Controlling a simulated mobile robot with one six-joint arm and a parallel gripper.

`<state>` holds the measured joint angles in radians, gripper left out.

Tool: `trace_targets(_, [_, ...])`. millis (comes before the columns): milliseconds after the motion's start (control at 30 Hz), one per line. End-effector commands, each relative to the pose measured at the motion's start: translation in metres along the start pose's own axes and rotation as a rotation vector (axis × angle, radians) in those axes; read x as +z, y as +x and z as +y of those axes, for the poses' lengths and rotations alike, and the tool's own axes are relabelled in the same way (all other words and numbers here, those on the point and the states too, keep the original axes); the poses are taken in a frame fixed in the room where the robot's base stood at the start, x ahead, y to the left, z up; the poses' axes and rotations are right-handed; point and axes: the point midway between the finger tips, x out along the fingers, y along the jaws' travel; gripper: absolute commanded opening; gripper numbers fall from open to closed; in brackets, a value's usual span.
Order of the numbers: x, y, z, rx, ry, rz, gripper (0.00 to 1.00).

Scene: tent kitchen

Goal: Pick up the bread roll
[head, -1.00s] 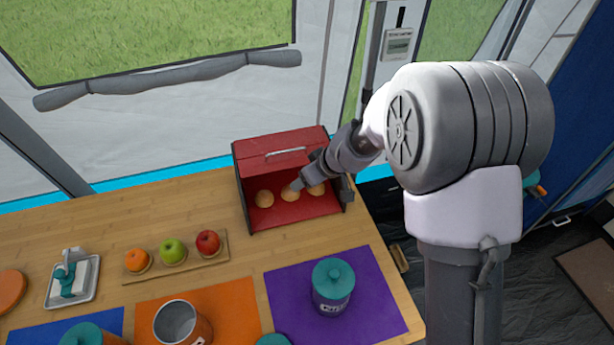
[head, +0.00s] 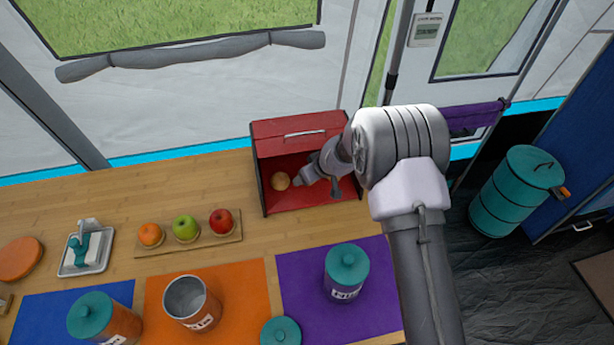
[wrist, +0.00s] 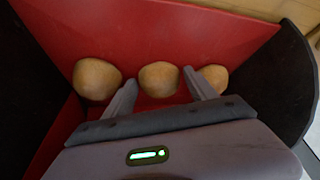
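Three round brown bread rolls lie in a row inside the red bread box (head: 308,122). In the wrist view I see a left roll (wrist: 97,79), a middle roll (wrist: 159,79) and a right roll (wrist: 215,77). My gripper (wrist: 163,82) is open, with its two fingers reaching toward the middle roll, one on each side of it. I cannot tell whether the fingertips touch it. The right finger partly covers the right roll. In the head view only one roll (head: 280,181) shows; my gripper (head: 306,180) and arm hide the others.
Dark side walls (wrist: 296,85) flank the box interior. On the wooden counter, a wooden tray (head: 190,247) holds an orange, a green apple and a red apple. A teal-lidded canister (head: 346,272) stands on the purple mat (head: 300,290). Bare counter lies left of the box.

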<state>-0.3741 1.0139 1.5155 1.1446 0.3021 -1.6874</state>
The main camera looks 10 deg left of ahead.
Motion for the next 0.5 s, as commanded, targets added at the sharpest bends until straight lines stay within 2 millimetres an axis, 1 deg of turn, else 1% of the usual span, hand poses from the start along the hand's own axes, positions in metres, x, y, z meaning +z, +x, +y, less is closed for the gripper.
trace_targets(33, [0.0, -0.0001, 0.0, 0.0, 0.0, 0.0, 0.58])
trace_targets(233, [0.0002, -0.0002, -0.0001, 0.0, 0.0, 0.0, 0.19])
trace_targets(267, [0.0002, -0.0003, -0.0001, 0.0, 0.0, 0.0, 0.16])
trace_targets(500, [-0.0006, -0.0016, -0.0001, 0.0, -0.001, 0.0, 0.16])
